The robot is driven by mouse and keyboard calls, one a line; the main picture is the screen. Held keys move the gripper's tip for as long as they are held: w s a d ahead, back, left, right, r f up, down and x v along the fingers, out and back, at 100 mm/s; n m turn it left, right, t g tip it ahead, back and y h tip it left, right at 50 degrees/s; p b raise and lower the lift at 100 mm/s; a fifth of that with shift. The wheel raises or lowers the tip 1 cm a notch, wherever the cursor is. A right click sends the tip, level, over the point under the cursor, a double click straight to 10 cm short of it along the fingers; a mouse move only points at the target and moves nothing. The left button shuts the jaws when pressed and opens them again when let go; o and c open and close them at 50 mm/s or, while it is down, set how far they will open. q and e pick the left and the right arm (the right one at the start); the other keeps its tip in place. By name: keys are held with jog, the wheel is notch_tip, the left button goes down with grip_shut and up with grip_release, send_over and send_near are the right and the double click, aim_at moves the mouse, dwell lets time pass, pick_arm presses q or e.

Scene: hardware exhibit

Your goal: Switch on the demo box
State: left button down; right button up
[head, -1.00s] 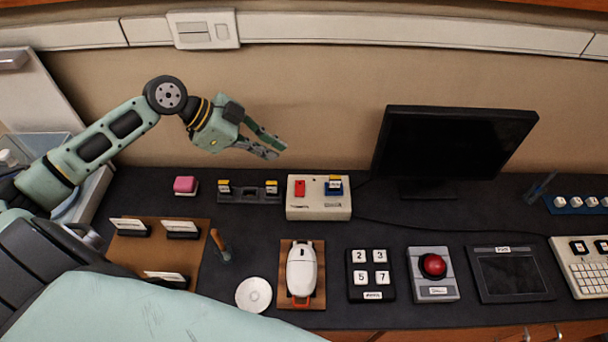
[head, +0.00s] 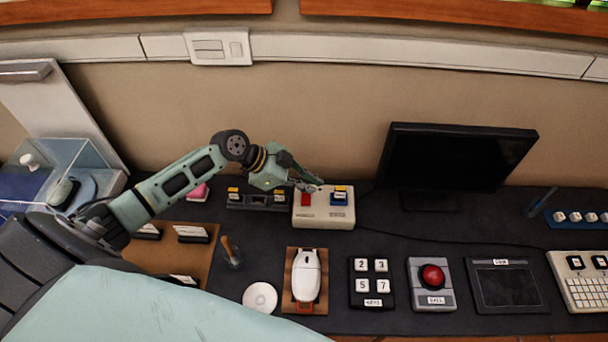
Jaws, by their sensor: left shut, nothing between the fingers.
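The demo box is probably the cream box (head: 323,215) at the back middle of the dark desk; its labels are too small to read surely. My left gripper (head: 316,184) is shut and empty. Its fingertips are at the box's back edge, between the two switches in the picture. I cannot tell whether they touch it. My right gripper is not in view.
A black monitor (head: 456,158) stands to the right of the box.

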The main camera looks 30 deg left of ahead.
pick_arm(q)
jog(key=shift+f, duration=0.2)
jog(key=b, duration=0.1)
jog(key=f+b, duration=0.1)
jog(key=shift+w+a+f+g+b, duration=0.15)
jog(key=shift+w+g+b, duration=0.1)
jog(key=shift+g+b, duration=0.05)
jog(key=shift+r+g, duration=0.2)
jog(key=shift+g, duration=0.1)
jog(key=shift+s, duration=0.1)
